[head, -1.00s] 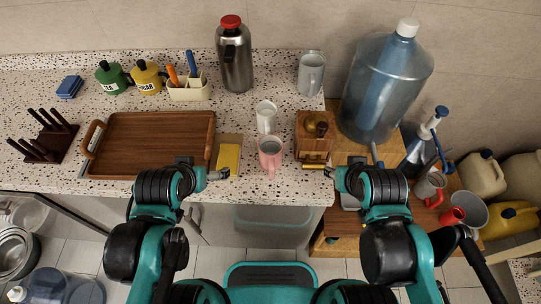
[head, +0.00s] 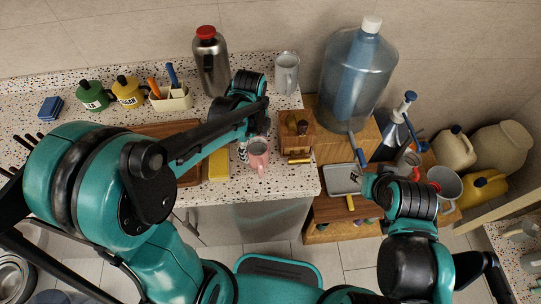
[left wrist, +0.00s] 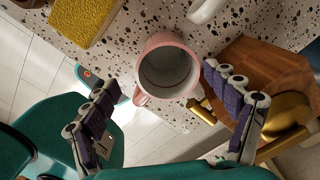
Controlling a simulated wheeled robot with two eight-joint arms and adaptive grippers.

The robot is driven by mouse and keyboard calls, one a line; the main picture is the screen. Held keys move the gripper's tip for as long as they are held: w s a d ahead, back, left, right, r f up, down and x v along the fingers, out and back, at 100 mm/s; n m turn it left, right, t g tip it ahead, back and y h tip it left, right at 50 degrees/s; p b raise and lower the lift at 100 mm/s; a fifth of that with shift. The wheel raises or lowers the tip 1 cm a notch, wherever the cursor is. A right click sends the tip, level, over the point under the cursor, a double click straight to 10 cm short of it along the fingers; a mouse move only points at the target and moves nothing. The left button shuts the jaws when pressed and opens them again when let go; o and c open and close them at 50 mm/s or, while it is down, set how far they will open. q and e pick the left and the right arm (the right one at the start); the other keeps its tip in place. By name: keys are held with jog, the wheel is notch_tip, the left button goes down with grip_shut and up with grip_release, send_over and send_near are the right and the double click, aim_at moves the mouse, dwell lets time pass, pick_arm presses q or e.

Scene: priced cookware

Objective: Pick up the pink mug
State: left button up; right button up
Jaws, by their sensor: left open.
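The pink mug (head: 258,154) stands upright near the counter's front edge. In the left wrist view the mug (left wrist: 166,70) shows its empty inside, with its handle towards the lower left. My left gripper (left wrist: 168,108) is open and empty. Its two fingers are spread on either side of the mug's near part, and the mug lies ahead of them; I see no contact. In the head view my left gripper (head: 246,146) is at the mug's left, partly hidden by its own arm. My right gripper (head: 361,180) is over the lower wooden shelf, too small to read.
A yellow sponge (head: 219,165) lies left of the mug. A wooden box (head: 297,135) stands close on its right, with a brass-coloured item (left wrist: 285,115) beside it. The white mug is mostly hidden by my left arm.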

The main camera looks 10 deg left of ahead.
pick_arm(q)
jog(key=shift+m, duration=0.5)
jog(key=f+b, duration=0.1)
jog(key=f, duration=0.1)
jog(key=f+b, duration=0.1)
jog(key=f, duration=0.2)
jog(key=d+f, duration=0.1)
jog(key=f, duration=0.2)
jog(key=shift+w+d+f+b, duration=0.15)
jog(key=shift+w+b, duration=0.1)
jog(key=shift+b, duration=0.15)
jog(key=c, duration=1.5)
